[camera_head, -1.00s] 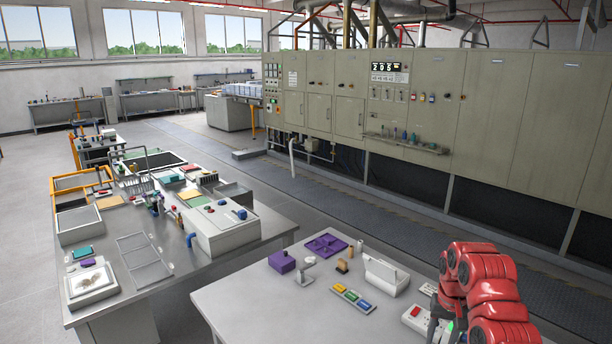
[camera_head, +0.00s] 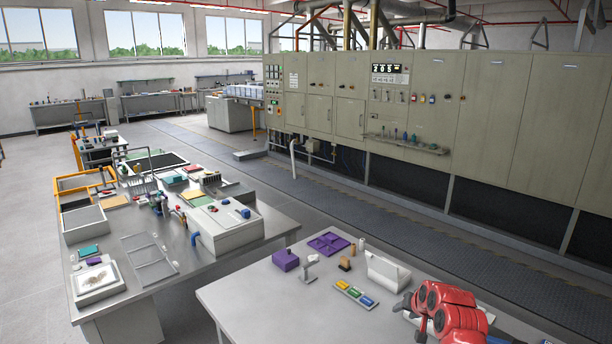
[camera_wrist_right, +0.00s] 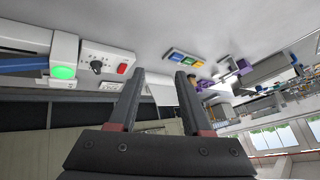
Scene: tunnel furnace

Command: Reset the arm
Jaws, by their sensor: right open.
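My right arm (camera_head: 448,308) is red and folded low at the bottom right of the head view. My right gripper (camera_wrist_right: 158,78) shows in the wrist view with its two dark fingers apart and nothing between them. In the head view the gripper is mostly hidden by the arm; a dark part of it (camera_head: 421,329) shows at the arm's left side, over the near table. My left arm and gripper are not in view.
The near table (camera_head: 235,297) holds a purple tray (camera_head: 326,243), a purple block (camera_head: 285,260), a strip of coloured blocks (camera_head: 355,294) and a white box (camera_head: 386,272). A control box with a red switch (camera_wrist_right: 108,64) lies near the gripper. The table's left front is clear.

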